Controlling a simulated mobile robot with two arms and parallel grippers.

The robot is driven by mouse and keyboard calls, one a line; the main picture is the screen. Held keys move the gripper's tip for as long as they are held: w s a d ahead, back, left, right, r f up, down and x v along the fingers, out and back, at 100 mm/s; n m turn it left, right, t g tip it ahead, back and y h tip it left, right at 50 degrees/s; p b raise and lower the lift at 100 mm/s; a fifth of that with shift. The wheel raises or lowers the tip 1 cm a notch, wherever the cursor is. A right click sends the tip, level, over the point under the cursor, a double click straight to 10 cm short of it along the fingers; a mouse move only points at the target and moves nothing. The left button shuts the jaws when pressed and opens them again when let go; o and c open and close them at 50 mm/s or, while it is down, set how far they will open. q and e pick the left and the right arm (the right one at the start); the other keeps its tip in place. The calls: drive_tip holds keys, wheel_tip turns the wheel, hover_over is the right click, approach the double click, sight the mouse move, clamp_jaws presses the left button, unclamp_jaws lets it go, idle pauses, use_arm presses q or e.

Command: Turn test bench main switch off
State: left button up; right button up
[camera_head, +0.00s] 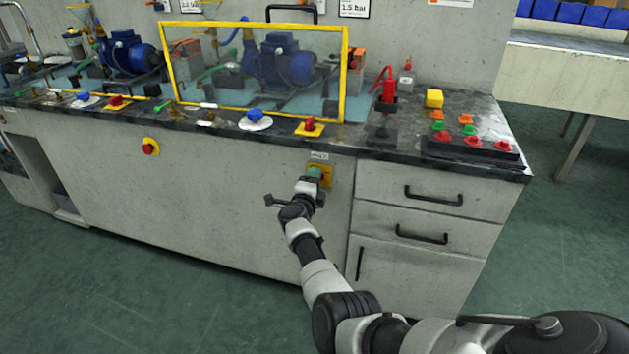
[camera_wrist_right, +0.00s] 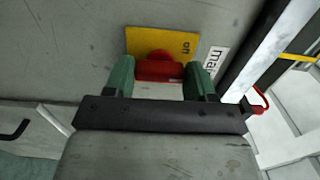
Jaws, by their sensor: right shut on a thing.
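The main switch has a yellow plate (camera_head: 328,171) on the grey bench front, below the worktop edge and a small white label. In the right wrist view its plate (camera_wrist_right: 162,39) reads "on" beside a partly visible white label (camera_wrist_right: 212,58). Its red knob (camera_wrist_right: 158,68) sits between the green fingers of my right gripper (camera_wrist_right: 160,80), which is shut on it. In the head view the right gripper (camera_head: 315,176) reaches the plate and hides the knob. My left gripper is in neither view.
A red stop button on a yellow base (camera_head: 149,147) is on the bench front to the left. Drawers with black handles (camera_head: 433,196) are to the right. Above are a yellow-framed clear guard (camera_head: 255,112), a blue knob (camera_head: 255,116) and a red-yellow switch (camera_head: 309,127).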

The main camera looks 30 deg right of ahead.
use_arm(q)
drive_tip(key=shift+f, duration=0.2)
use_arm(e)
drive_tip(key=o, duration=0.9)
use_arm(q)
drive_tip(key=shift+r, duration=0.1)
use_arm(e)
drive_tip(key=shift+a, duration=0.1)
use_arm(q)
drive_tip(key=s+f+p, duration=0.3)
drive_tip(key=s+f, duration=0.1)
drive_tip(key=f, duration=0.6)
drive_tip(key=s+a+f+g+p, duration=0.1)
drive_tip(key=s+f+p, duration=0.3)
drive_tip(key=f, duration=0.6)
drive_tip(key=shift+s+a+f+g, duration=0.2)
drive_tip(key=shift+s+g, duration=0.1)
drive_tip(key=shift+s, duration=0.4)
use_arm(e)
drive_tip(key=v, duration=1)
drive_tip(key=shift+s+a, duration=0.2)
drive_tip(key=shift+a, duration=0.05)
